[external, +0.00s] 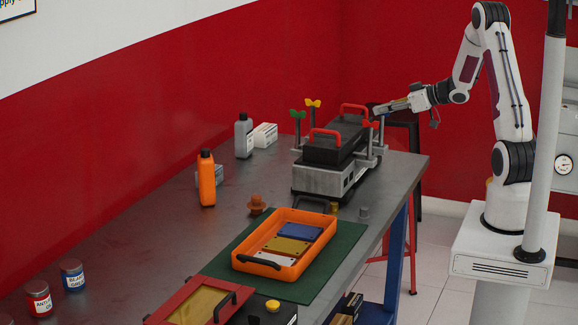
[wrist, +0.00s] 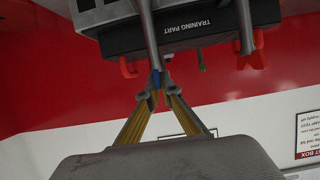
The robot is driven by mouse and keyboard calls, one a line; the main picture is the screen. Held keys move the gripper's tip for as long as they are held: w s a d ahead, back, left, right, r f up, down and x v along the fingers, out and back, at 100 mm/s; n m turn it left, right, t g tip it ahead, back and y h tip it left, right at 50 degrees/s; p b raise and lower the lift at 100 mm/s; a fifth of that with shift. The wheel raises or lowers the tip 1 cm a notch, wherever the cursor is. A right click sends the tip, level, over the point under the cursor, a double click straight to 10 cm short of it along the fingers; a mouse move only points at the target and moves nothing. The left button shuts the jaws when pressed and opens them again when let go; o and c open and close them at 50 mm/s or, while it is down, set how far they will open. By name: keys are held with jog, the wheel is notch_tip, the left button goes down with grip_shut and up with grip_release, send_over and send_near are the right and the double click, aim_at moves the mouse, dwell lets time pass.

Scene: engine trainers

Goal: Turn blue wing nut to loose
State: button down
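The blue wing nut (wrist: 157,77) shows as a small blue patch between my fingertips in the wrist view, at the end of a grey post. My gripper (wrist: 156,92) has its fingers drawn together around it, and they hide most of it. How far the nut is turned cannot be seen. In the external view my gripper (external: 380,109) reaches in from the right at the far end of the engine trainer (external: 318,180). The blue nut cannot be made out there.
Green (external: 297,114) and yellow (external: 313,102) wing nuts stand on posts at the trainer's left. A red one (external: 374,124) is close to my gripper. Red handles (external: 325,131) rise from the black top. An orange tray (external: 245,262) and orange bottle (external: 207,180) stand nearer the camera.

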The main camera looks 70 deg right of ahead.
jog(key=shift+n+y, duration=0.7)
jog(key=shift+y, duration=0.1)
jog(key=shift+n+g+y, duration=0.6)
jog(key=shift+n+y, duration=0.75)
jog(key=shift+y, duration=0.1)
jog(key=shift+n+g+y, duration=0.6)
jog(key=shift+n+y, duration=0.75)
jog(key=shift+y, duration=0.1)
jog(key=shift+n+g+y, duration=1.1)
jog(key=shift+n+y, duration=0.2)
jog(key=shift+n, duration=0.1)
jog(key=shift+n+g+y, duration=0.9)
jog(key=shift+n+g, duration=0.3)
jog(key=shift+n, duration=0.1)
jog(key=shift+a+n+g+y, duration=0.15)
jog(key=shift+n+g+y, duration=0.35)
jog(key=shift+n+g, duration=0.5)
jog(key=c, duration=2.3)
grip_release()
jog(key=shift+m+t+h, duration=1.5)
jog(key=shift+m+t, duration=0.9)
jog(key=shift+m, duration=0.1)
